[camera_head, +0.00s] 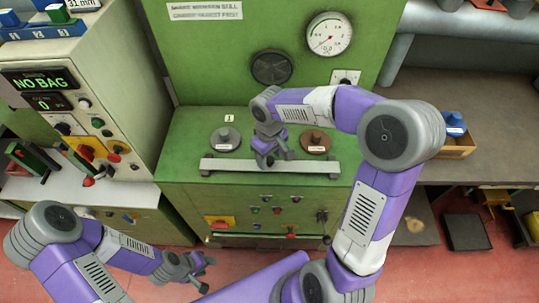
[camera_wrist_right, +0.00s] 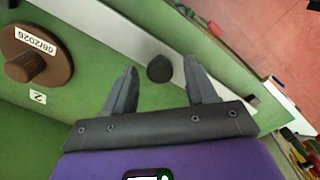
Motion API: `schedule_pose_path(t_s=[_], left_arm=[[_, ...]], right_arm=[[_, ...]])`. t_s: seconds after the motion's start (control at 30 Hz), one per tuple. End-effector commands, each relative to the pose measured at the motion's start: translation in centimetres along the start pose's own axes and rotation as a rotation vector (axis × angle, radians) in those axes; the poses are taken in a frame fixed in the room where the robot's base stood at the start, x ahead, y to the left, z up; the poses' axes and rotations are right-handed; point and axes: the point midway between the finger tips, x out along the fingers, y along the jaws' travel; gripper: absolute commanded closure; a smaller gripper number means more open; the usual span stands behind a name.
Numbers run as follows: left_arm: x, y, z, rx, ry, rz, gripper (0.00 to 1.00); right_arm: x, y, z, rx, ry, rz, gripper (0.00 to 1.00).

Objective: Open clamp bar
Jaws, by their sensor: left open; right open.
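The clamp bar (camera_head: 240,166) is a long pale grey bar across the front of the green machine's top, resting between two end blocks. My right gripper (camera_head: 272,158) is over the middle of the bar, pointing down, with fingers apart. In the right wrist view the two fingers of my right gripper (camera_wrist_right: 159,85) are open, with a dark round knob (camera_wrist_right: 159,69) showing between and beyond them. I cannot tell whether the fingers touch the bar. My left gripper (camera_head: 202,274) is open and empty, low in front of the machine.
A grey disc (camera_head: 225,138) and a brown disc (camera_head: 316,143), each knobbed, sit behind the bar; the brown one (camera_wrist_right: 35,53) also shows in the right wrist view. A gauge (camera_head: 328,34) is on the upright panel. A "NO BAG" display cabinet (camera_head: 120,60) stands left, a bench (camera_head: 480,150) right.

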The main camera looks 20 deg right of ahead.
Motion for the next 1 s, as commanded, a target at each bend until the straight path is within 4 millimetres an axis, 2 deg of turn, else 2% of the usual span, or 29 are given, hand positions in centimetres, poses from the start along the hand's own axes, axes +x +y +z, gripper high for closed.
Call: schedule_pose_path(t_s=[0.3,0.43,0.6,1.0], left_arm=[[-1.8,0.7,0.1,0.0,0.0,0.0,0.57],[-2.2,0.8,0.1,0.0,0.0,0.0,0.57],[-2.3,0.9,0.1,0.0,0.0,0.0,0.57],[-2.3,0.9,0.1,0.0,0.0,0.0,0.57]], right_arm=[[-5.1,0.0,-0.1,0.0,0.005,0.002,0.43],[-6.7,0.0,-0.1,0.0,0.004,0.001,0.43],[-7.5,0.0,0.0,-0.001,0.002,0.0,0.43],[-7.4,0.0,0.0,-0.001,0.002,0.0,0.43]])
